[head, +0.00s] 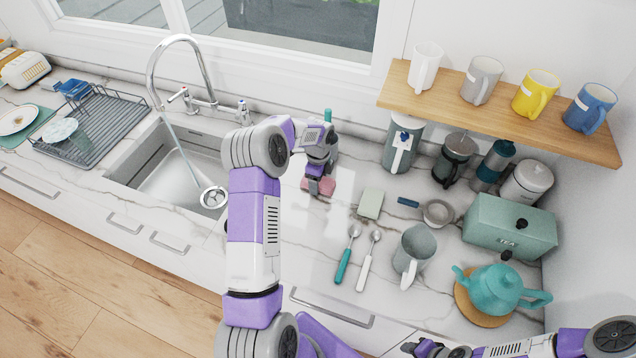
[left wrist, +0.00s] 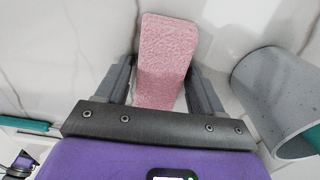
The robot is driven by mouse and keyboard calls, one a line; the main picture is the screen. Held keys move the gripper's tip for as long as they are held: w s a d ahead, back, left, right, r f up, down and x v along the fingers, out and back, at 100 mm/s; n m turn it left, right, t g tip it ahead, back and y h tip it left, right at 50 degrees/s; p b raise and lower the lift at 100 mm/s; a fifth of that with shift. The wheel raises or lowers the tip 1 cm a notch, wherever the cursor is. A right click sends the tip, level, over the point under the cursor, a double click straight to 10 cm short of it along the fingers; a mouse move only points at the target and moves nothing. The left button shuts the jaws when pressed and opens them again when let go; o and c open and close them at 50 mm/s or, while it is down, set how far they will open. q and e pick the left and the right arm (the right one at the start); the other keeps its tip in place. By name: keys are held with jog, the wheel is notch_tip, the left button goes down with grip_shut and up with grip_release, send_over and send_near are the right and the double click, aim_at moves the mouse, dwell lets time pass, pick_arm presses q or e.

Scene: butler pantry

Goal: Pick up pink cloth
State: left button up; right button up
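The pink cloth (head: 318,186) lies on the marble counter right of the sink, partly hidden by my left gripper in the head view. In the left wrist view the pink cloth (left wrist: 165,55) is a rough-textured block running between the two fingers. My left gripper (head: 317,176) points down over it. Its fingers (left wrist: 162,85) stand apart on either side of the cloth, with narrow gaps visible. My right gripper (head: 425,348) is at the bottom right edge of the head view, far from the cloth; its fingers are too small to read.
A pale green sponge-like block (head: 371,203), two spoons (head: 346,254) and a grey mug (head: 414,250) lie to the right. The sink (head: 180,185) is left. A wooden shelf (head: 450,103) with mugs overhangs the back right.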

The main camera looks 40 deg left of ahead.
pick_arm(q)
jog(key=c, duration=0.7)
jog(key=shift+o, duration=0.2)
notch_tip(320, 180, up, 10)
jog(key=o, duration=0.5)
jog(key=c, duration=0.4)
jog(key=shift+s, duration=0.1)
